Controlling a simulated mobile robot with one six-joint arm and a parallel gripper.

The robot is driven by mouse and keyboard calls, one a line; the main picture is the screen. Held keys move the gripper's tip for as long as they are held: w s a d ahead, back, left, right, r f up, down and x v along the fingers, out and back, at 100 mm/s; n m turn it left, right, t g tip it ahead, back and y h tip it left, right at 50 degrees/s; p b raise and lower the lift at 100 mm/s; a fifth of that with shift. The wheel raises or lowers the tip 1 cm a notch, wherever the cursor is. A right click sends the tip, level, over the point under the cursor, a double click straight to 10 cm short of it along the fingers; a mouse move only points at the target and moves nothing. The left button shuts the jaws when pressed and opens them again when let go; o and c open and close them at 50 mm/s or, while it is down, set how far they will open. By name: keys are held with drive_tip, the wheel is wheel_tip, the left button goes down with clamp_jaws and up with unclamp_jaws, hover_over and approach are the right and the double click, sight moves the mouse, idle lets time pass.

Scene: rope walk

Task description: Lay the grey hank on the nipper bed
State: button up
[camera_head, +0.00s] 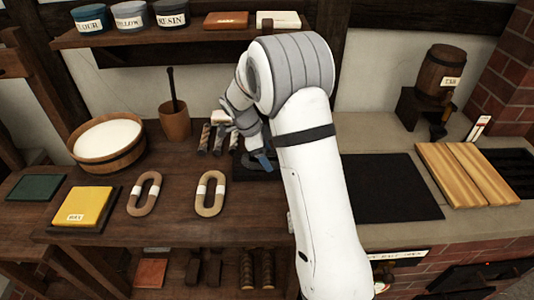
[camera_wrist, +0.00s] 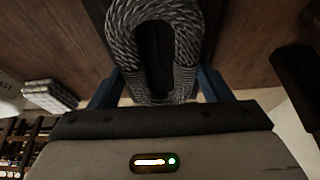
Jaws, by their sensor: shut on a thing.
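The grey hank (camera_wrist: 153,45) is a loop of twisted grey rope, seen close up in the wrist view between the two blue fingers of my gripper (camera_wrist: 158,90). My gripper is shut on it. In the head view, my gripper (camera_head: 263,162) is low over the back of the brown bench, and the hank is hidden there by my arm. A dark flat piece, probably the nipper bed (camera_head: 243,168), lies under my gripper, partly covered by my arm. The same dark surface shows through the hank's loop in the wrist view. I cannot tell whether the hank touches it.
Two tan hanks with white bands (camera_head: 145,193) (camera_head: 210,193) lie at the bench front. A yellow block (camera_head: 83,207), a tub of white stuff (camera_head: 108,145) and a mortar (camera_head: 175,122) stand left. A black mat (camera_head: 395,190) and wooden boards (camera_head: 465,175) lie right.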

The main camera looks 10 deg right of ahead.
drive_tip(key=shift+f, duration=0.1)
drive_tip(key=shift+f, duration=0.15)
drive_tip(key=o, duration=1.1)
